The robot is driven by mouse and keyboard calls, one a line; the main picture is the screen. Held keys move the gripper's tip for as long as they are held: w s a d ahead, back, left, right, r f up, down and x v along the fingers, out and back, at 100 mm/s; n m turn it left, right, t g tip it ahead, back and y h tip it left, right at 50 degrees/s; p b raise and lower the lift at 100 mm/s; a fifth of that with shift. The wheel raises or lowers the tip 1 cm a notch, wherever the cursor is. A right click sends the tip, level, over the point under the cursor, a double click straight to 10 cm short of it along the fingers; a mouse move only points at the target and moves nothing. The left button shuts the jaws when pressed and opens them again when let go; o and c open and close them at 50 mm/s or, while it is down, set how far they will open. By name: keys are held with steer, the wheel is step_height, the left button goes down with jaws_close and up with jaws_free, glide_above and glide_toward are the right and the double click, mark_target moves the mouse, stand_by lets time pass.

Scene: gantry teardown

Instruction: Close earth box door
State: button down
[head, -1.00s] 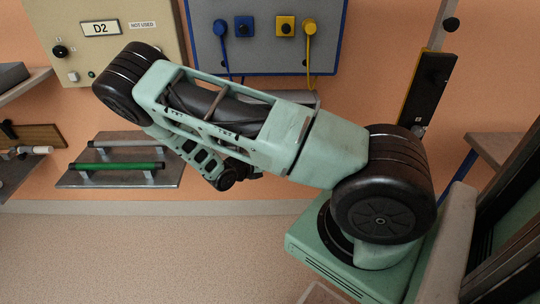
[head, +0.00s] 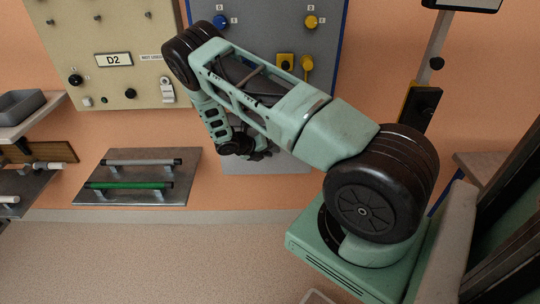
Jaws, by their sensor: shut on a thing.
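My gripper (head: 262,154) is small, dark and partly hidden behind my wrist, in front of the wall below the blue-edged grey panel. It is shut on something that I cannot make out. A plain light grey plate (head: 290,164) shows behind and beside it, at the panel's lower edge. This may be the earth box door, but its hinge and handle are not visible and I cannot tell how far open it stands. My arm hides much of the area around it.
The grey panel (head: 275,35) carries blue and yellow knobs and a yellow plug (head: 307,64). A beige D2 panel (head: 105,85) hangs to its left. Below that, a metal board (head: 130,195) has a green bar and a grey bar. The floor in front is clear.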

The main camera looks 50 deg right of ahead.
steer(key=c, duration=1.5)
jaws_free()
steer(key=shift+w+d+r, duration=0.2)
steer(key=shift+w+r, duration=0.05)
steer(key=shift+w, duration=0.05)
steer(key=v, duration=1.7)
steer(key=shift+s+a, duration=0.3)
steer(key=shift+a, duration=0.05)
steer(key=shift+f, duration=0.1)
